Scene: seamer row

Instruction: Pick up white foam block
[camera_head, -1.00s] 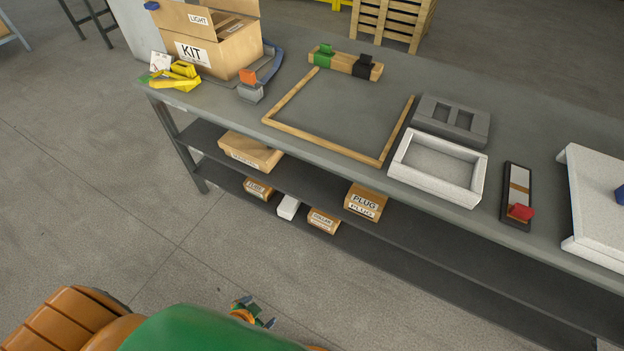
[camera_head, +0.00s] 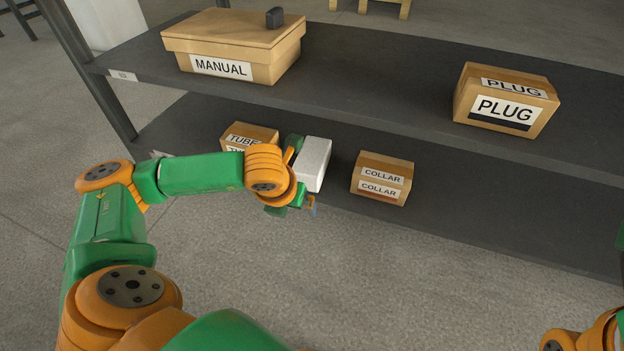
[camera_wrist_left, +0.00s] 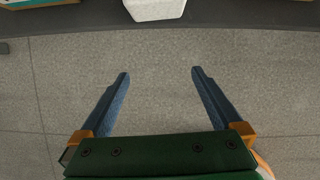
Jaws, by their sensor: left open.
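The white foam block (camera_head: 314,163) sits on the lower shelf between the TUBE box and the COLLAR box, near the front edge. My left gripper (camera_head: 302,186) is in front of the block and hides part of its near side. In the left wrist view the block (camera_wrist_left: 155,9) shows at the top edge, cut off by the frame. It lies beyond the two blue fingertips of my open left gripper (camera_wrist_left: 159,73), with bare floor between the fingers. Nothing is held. My right gripper is out of view; only part of the right arm shows at the lower right.
The TUBE box (camera_head: 249,134) is left of the block, partly behind my left arm. The COLLAR box (camera_head: 382,178) is to the right. The upper shelf (camera_head: 375,80) overhangs them, carrying the MANUAL box (camera_head: 232,48) and PLUG box (camera_head: 505,98). Lower shelf space right of COLLAR is clear.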

